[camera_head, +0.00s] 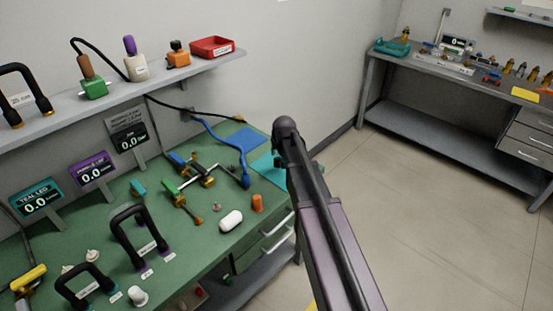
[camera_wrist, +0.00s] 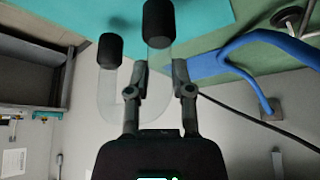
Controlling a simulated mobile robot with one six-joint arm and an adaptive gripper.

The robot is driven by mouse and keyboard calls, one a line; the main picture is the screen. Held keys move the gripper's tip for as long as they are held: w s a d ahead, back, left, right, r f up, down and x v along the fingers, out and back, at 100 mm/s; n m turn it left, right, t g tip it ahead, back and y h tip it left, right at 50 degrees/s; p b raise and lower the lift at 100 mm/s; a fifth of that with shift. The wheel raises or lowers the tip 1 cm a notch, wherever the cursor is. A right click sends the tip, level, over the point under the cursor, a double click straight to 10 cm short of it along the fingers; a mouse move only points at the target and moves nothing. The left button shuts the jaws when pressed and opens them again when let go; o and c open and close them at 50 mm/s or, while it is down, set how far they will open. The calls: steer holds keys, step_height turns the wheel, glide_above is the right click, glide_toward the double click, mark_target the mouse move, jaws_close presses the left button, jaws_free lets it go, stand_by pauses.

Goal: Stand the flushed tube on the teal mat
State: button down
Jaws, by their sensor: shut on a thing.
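In the wrist view my gripper (camera_wrist: 160,70) is shut on a clear U-shaped tube (camera_wrist: 108,92) with two black ends. One finger lies within the U and the other outside its right leg. The black ends point toward the teal mat (camera_wrist: 205,14), and the tube appears near it; whether it touches cannot be told. In the head view the teal mat (camera_head: 268,170) lies at the right end of the green bench, partly covered by my arm. My gripper and the tube are hidden there.
A blue hose (camera_head: 225,143) runs beside a blue mat (camera_head: 246,139). A valve assembly (camera_head: 195,170), a white capsule (camera_head: 231,220) and an orange piece (camera_head: 257,203) lie left of the teal mat. Two dark U-shaped tubes, one here (camera_head: 134,232), stand at the front left.

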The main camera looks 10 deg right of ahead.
steer(key=shift+f+b, duration=1)
steer(key=shift+f, duration=0.35)
steer(key=shift+f, duration=0.15)
steer(key=c, duration=0.5)
jaws_free()
steer(key=shift+r, duration=0.25)
steer(key=p+v, duration=1)
steer(key=v, duration=0.2)
steer(key=shift+p, duration=0.35)
steer(key=s+f+g, duration=0.2)
steer(key=s+g, duration=0.3)
steer(key=s, duration=1.7)
steer(key=shift+g, duration=0.3)
steer(key=shift+s+a+f, duration=0.1)
steer(key=shift+s, duration=0.05)
